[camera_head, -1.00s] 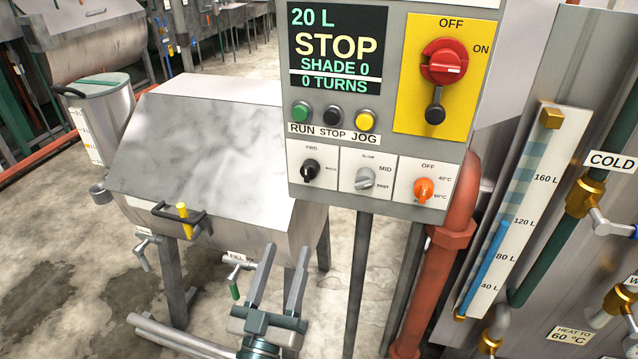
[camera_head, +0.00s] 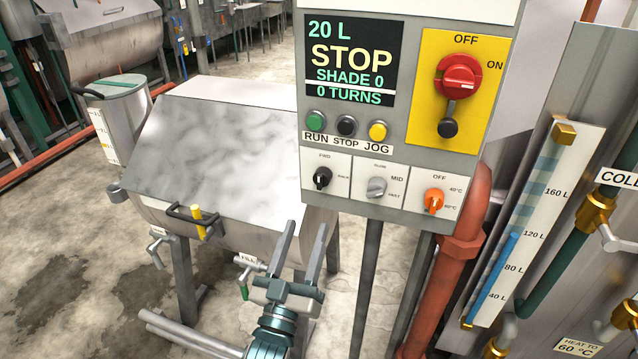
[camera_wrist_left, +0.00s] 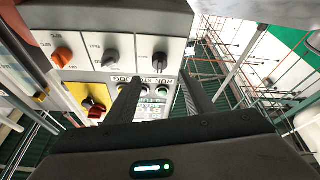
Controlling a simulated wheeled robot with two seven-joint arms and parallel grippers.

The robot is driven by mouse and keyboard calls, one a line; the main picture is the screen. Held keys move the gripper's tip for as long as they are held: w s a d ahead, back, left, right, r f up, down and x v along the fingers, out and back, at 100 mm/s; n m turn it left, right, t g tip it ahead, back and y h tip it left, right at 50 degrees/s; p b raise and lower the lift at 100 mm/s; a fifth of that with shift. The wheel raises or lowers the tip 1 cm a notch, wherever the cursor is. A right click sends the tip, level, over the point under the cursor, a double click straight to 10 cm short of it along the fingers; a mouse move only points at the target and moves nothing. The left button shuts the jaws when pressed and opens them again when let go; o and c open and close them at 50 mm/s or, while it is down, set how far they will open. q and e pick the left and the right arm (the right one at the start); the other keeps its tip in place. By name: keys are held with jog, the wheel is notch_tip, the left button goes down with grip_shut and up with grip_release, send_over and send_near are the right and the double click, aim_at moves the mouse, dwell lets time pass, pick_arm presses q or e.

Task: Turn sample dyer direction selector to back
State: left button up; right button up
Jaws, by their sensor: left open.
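The direction selector is a small black knob (camera_head: 322,178) on a white plate at the lower left of the grey control panel (camera_head: 398,215), labelled FWD above and BACK at its right. Its pointer is too small to read surely. My left gripper (camera_head: 306,228) is open and empty, its fingers pointing up just below the panel's lower left corner. In the left wrist view, the panel is upside down and the black knob (camera_wrist_left: 160,62) shows just beyond the gap between the fingertips (camera_wrist_left: 158,78), apart from them. My right gripper is not in view.
The grey speed knob (camera_head: 376,187) and orange temperature knob (camera_head: 433,201) sit to the right of the selector. Green, black and yellow buttons and a STOP screen (camera_head: 350,58) are above. A steel drum (camera_head: 215,130) stands behind left, and a red pipe (camera_head: 450,260) runs right of the panel post.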

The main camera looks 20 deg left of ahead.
aim_at(319, 188)
pick_arm(q)
jog(key=p+x, duration=0.3)
jog(key=x, duration=0.7)
jog(key=shift+w+r+p, duration=0.2)
jog(key=shift+w+p, duration=0.1)
jog(key=shift+w, duration=0.3)
jog(key=c, duration=0.9)
jog(key=shift+c, duration=0.9)
